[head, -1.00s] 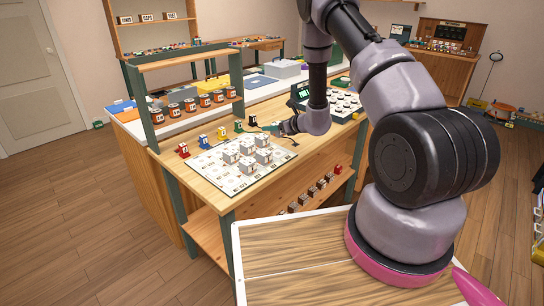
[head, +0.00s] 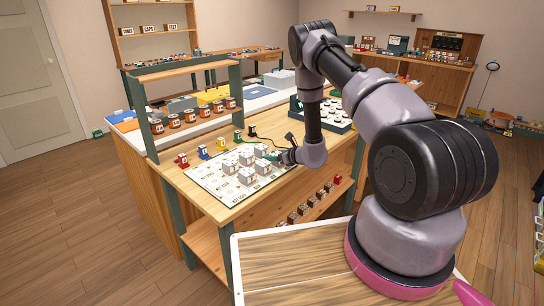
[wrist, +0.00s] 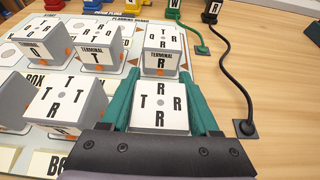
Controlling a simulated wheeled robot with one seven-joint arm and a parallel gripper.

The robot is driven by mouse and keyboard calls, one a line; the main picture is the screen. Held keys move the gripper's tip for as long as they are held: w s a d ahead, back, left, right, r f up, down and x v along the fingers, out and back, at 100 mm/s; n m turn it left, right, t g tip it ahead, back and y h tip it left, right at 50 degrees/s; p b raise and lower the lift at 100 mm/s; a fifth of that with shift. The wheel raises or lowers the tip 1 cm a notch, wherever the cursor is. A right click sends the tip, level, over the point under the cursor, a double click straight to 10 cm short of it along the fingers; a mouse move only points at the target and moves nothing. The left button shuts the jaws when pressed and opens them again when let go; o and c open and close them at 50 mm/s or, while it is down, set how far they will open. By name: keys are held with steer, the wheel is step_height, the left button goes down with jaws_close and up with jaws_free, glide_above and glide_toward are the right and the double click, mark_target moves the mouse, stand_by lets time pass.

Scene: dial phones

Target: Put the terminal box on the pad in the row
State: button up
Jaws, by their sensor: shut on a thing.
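My gripper (wrist: 158,95) has its green fingers shut on a white box (wrist: 160,115) with black letters T and R on its top. Several similar white boxes, some marked TERMINAL on the side, stand on the printed board; one (wrist: 162,52) is just beyond the held box, and others (wrist: 98,40) are to its left. In the head view my gripper (head: 281,157) is at the right edge of the board (head: 212,185), beside the nearest boxes (head: 262,166). The held box's underside is hidden; I cannot tell whether it touches anything. The pad below it is not visible.
Coloured plug-like pieces (head: 222,143) line the board's far side. A black cord (wrist: 232,75) runs to a plate on the bare wood right of my gripper. A shelf of orange tins (head: 190,116) stands behind. Brown blocks (head: 304,209) sit on the lower shelf.

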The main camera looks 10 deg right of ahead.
steer(key=o, duration=1.4)
